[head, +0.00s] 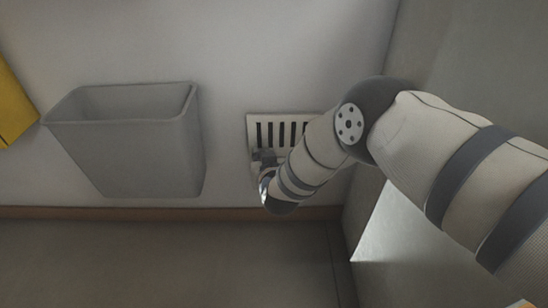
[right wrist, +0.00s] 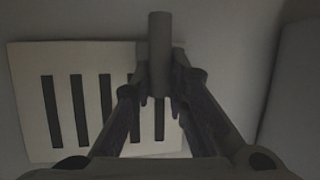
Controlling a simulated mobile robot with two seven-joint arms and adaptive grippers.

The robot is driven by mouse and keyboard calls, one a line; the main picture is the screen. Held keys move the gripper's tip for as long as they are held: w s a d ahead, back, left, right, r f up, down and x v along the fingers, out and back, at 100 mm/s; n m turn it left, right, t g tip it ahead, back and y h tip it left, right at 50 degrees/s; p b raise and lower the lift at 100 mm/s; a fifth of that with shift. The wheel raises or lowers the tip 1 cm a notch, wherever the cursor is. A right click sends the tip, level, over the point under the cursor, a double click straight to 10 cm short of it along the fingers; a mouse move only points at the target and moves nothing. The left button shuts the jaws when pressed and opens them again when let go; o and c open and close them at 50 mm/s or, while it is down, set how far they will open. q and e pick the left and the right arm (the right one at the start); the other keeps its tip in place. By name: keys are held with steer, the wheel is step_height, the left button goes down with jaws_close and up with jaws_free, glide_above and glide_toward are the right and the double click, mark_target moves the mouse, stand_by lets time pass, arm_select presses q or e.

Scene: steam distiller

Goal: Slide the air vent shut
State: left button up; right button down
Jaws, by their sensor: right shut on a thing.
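The air vent (head: 262,117) is a pale plate with dark upright slots, low on the wall in the head view. It fills the left and middle of the right wrist view (right wrist: 28,90), where several slots show dark. My right gripper (head: 264,160) is at the vent's lower left in the head view. In the right wrist view my right gripper (right wrist: 160,82) has its fingers shut on a grey post-like handle (right wrist: 159,38) in front of the vent plate. My arm hides the vent's lower right part in the head view. My left gripper is not in view.
A grey open bin (head: 150,155) stands against the wall to the left of the vent. A yellow object (head: 12,105) is at the far left edge. A side wall or panel (head: 460,60) rises close on the right. The floor (head: 150,260) in front is clear.

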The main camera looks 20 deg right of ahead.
steer(key=shift+a, duration=0.2)
steer(key=c, duration=1.6)
jaws_free()
steer(key=shift+a+f, duration=0.1)
steer(key=shift+o, duration=0.2)
steer(key=v, duration=1.2)
